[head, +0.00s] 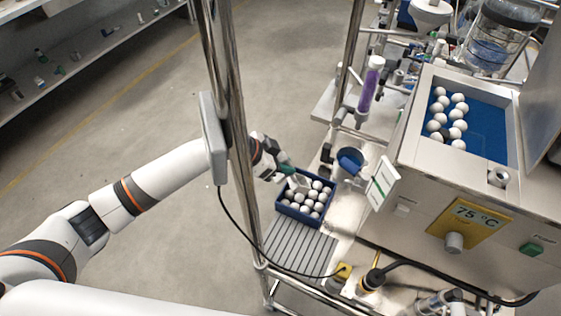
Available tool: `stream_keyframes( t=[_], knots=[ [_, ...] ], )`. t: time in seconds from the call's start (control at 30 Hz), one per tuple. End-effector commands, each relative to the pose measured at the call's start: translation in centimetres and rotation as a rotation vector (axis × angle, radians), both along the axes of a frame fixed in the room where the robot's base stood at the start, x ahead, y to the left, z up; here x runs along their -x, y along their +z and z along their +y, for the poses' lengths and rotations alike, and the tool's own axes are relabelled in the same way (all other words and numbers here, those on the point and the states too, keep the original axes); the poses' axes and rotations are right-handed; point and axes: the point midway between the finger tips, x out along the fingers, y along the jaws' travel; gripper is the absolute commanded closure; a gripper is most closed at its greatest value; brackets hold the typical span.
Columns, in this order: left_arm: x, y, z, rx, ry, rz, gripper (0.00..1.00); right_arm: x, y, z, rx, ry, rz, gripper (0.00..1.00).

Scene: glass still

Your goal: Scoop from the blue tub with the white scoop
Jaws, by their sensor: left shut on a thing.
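My left arm reaches in from the left, behind a metal post. My left gripper (283,172) is at the tub's far left corner, small and partly hidden. It is shut on the white scoop (299,181), whose pale head shows over the tub's back left part, at or just above the balls. I cannot tell whether the scoop holds any. My right gripper is not in view.
A metal post (234,120) with a grey panel (213,137) stands in front of my left arm. A ribbed grey plate (300,247) lies before the tub. To the right is a heated bath (480,138) reading 75 °C, with white balls in blue liquid. A blue cup (350,160) stands between them.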

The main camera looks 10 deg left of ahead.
Motion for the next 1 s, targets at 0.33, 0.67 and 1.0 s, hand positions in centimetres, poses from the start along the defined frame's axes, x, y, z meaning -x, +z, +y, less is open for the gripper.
stream_keyframes(
  t=[0.33, 0.67, 1.0],
  knots=[
    [-0.7, -3.6, -1.1, 0.000, 0.001, -0.002, 1.00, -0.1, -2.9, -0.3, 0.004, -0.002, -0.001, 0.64],
    [-1.0, -6.5, -1.8, 0.001, 0.001, -0.001, 1.00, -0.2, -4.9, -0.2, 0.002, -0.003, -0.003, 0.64],
    [-1.0, -6.1, -1.7, 0.001, 0.001, -0.001, 1.00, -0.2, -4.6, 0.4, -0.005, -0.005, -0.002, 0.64]
  ],
)
